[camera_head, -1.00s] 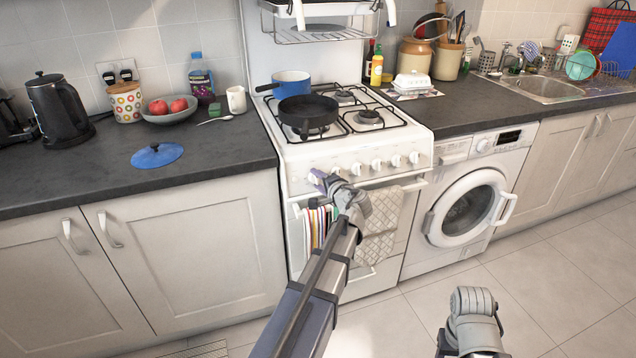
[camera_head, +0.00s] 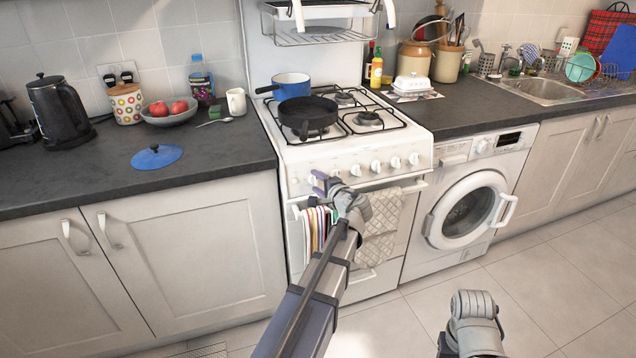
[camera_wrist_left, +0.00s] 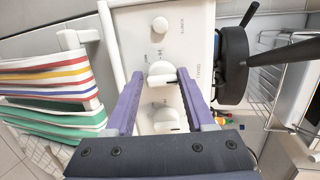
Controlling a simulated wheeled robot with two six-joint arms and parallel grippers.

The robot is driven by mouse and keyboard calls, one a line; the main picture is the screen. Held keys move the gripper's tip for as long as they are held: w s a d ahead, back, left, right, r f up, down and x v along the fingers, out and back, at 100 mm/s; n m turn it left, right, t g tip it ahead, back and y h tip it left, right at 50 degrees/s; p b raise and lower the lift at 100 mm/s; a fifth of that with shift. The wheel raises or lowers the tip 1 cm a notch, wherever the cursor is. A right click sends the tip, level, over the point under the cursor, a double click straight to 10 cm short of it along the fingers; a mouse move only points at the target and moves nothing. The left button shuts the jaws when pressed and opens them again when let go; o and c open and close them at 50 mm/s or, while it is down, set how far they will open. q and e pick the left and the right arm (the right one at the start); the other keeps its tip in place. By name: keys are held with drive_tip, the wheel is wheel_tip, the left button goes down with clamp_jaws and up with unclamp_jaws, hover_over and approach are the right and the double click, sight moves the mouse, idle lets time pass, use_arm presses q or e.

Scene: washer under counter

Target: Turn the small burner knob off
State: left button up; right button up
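The white stove (camera_head: 300,165) has a row of round white knobs on its front panel. My left gripper (camera_head: 322,182) is at the left end of that row in the head view. In the left wrist view, the purple fingers of my left gripper (camera_wrist_left: 159,80) are open, one on each side of a white knob (camera_wrist_left: 161,72). I cannot tell whether the fingers touch it. A second knob (camera_wrist_left: 160,24) shows above, and another (camera_wrist_left: 166,119) lies below, between the fingers nearer the palm. My right gripper's fingers are not visible.
A striped towel (camera_head: 317,225) and a pale quilted cloth (camera_head: 380,222) hang on the oven rail below the knobs. A black pan (camera_head: 308,112) and blue pot (camera_head: 291,84) stand on the hob. The washer (camera_head: 470,205) is to the right.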

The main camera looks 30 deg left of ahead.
use_arm(q)
drive_tip(key=o, duration=0.4)
drive_tip(key=shift+w+d+f, duration=0.15)
drive_tip(key=shift+w+f, duration=0.05)
drive_tip(key=shift+w, duration=0.1)
drive_tip(key=shift+w+d+r, duration=0.1)
drive_tip(key=shift+d, duration=0.05)
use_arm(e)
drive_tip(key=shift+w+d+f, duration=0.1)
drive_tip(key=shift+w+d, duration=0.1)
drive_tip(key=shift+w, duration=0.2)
use_arm(q)
drive_tip(key=shift+d, duration=0.1)
drive_tip(key=p+v, duration=0.1)
drive_tip(key=v, duration=0.6)
drive_tip(key=shift+s+d+p, duration=0.2)
drive_tip(key=shift+s+p, duration=0.1)
drive_tip(key=shift+p, duration=0.1)
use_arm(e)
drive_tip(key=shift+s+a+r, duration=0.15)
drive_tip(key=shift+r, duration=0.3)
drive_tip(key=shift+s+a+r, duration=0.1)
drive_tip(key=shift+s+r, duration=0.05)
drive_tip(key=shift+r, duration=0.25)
use_arm(q)
drive_tip(key=shift+w+d, duration=0.1)
drive_tip(key=shift+w, duration=0.05)
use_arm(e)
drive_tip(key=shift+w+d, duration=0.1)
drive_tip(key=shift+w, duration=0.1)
